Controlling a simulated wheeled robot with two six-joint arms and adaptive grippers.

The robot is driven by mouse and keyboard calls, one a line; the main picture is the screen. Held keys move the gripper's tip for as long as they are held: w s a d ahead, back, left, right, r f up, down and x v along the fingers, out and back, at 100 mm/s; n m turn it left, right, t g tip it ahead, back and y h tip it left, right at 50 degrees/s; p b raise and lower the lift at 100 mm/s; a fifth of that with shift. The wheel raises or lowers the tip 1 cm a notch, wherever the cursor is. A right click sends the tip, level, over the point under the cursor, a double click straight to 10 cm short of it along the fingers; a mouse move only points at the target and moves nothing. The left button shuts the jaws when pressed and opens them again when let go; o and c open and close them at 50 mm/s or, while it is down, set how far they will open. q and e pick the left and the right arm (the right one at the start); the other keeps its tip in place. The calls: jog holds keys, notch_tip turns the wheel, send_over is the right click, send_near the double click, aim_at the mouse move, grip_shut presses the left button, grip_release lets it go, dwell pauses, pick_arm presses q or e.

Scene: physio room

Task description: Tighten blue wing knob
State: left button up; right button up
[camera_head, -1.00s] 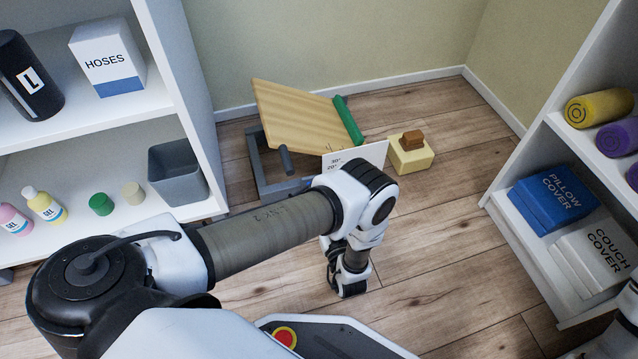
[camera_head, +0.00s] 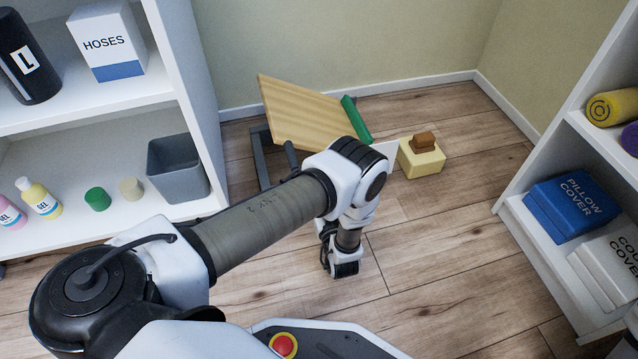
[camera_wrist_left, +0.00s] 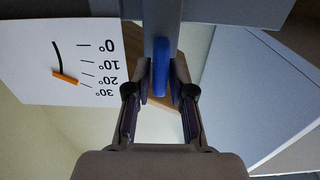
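The blue wing knob (camera_wrist_left: 160,68) shows end-on in the left wrist view as a narrow upright blue piece below a grey bar. My left gripper (camera_wrist_left: 161,88) has its two fingers on either side of it. The fingers stand apart, with gaps visible beside the knob; no firm contact shows. A white angle scale (camera_wrist_left: 70,62) with an orange pointer is beside it. In the head view the tilted wooden board (camera_head: 303,112) on its grey frame stands by the wall. My left arm hides the knob and gripper there. My right gripper is out of view.
A yellow block with a brown piece on top (camera_head: 421,160) sits right of the board. A left shelf holds a grey bin (camera_head: 180,172), bottles and a hoses box (camera_head: 106,42). A right shelf holds a blue pillow cover box (camera_head: 572,205). The floor between is clear.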

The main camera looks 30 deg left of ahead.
pick_arm(q)
grip_shut()
jog(key=shift+m, duration=0.5)
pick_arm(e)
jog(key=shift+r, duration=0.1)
pick_arm(q)
jog(key=m, duration=0.2)
jog(key=shift+w+d+m, duration=0.15)
jog(key=shift+m, duration=0.15)
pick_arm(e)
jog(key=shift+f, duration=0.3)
pick_arm(q)
jog(key=shift+w+d+f+m+b, duration=0.1)
jog(key=shift+f+m+b, duration=0.15)
jog(key=shift+m, duration=2.15)
jog(key=shift+w+d+f+m+b, duration=0.1)
jog(key=shift+f+m+b, duration=0.15)
jog(key=shift+m, duration=2.15)
jog(key=shift+w+d+f+m+b, duration=0.15)
jog(key=shift+f+m, duration=0.1)
jog(key=shift+m, duration=2.15)
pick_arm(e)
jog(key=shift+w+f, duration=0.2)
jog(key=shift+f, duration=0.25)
pick_arm(q)
jog(key=shift+s+a, duration=0.1)
jog(key=o, duration=0.7)
grip_release()
